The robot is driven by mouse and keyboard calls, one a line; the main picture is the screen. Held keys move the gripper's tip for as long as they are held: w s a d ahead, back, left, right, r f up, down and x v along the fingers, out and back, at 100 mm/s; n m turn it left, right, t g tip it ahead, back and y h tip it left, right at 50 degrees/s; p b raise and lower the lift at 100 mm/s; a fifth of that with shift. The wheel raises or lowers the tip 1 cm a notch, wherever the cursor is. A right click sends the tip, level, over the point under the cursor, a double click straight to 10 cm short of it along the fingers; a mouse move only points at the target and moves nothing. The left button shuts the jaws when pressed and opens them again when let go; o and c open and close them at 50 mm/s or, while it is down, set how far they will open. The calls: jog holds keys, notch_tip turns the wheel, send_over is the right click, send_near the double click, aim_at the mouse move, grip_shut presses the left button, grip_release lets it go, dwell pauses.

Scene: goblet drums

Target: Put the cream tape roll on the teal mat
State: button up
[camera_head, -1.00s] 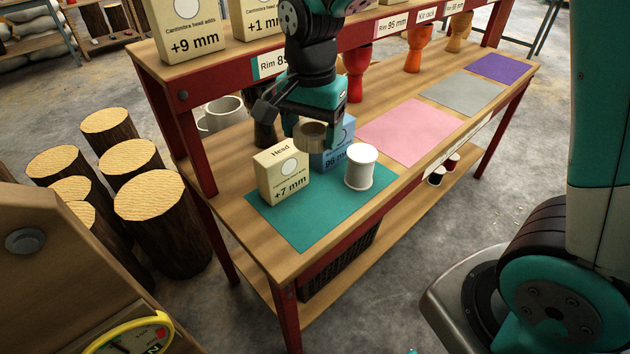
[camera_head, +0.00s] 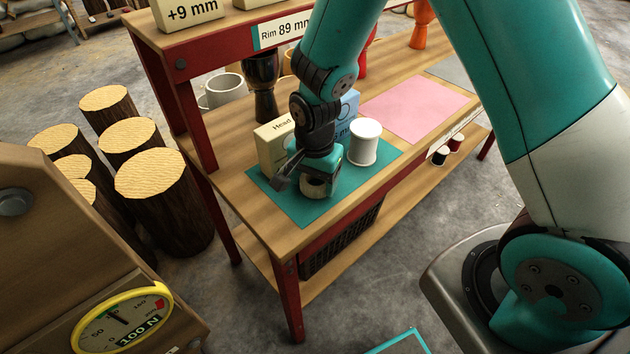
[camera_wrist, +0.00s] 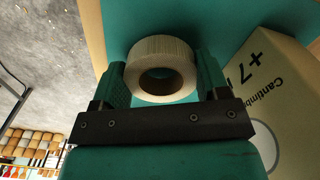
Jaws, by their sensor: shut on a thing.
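The cream tape roll (camera_head: 315,187) is between the jaws of my gripper (camera_head: 322,172), low over the front part of the teal mat (camera_head: 291,217). In the wrist view the roll (camera_wrist: 150,52) sits between the two fingers of my gripper (camera_wrist: 162,80), its hole facing the camera, with the teal mat (camera_wrist: 225,22) behind it. My gripper is shut on the roll. I cannot tell whether the roll touches the mat. My gripper hides part of the mat and part of the Head box.
The cream Head box (camera_head: 270,147), also in the wrist view (camera_wrist: 275,90), and a white spool (camera_head: 364,143) stand on the mat beside my gripper. A blue box (camera_head: 346,106) is behind. The mat's front corner is bare. A pink mat (camera_head: 418,108) lies empty to the right.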

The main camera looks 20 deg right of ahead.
jog(key=shift+f, duration=0.35)
jog(key=shift+f, duration=0.1)
jog(key=o, duration=0.9)
jog(key=shift+o, duration=0.2)
notch_tip(320, 180, up, 12)
jog(key=s+a+r+n+y, duration=0.2)
jog(key=s+r+n, duration=0.4)
jog(key=s+n, duration=0.2)
jog(key=s+a+r+n+y, duration=0.2)
jog(key=s+r+n, duration=0.5)
jog(key=s+n, duration=0.2)
jog(key=shift+s+a+r+p, duration=0.2)
jog(key=shift+s+p, duration=0.15)
jog(key=shift+s, duration=0.4)
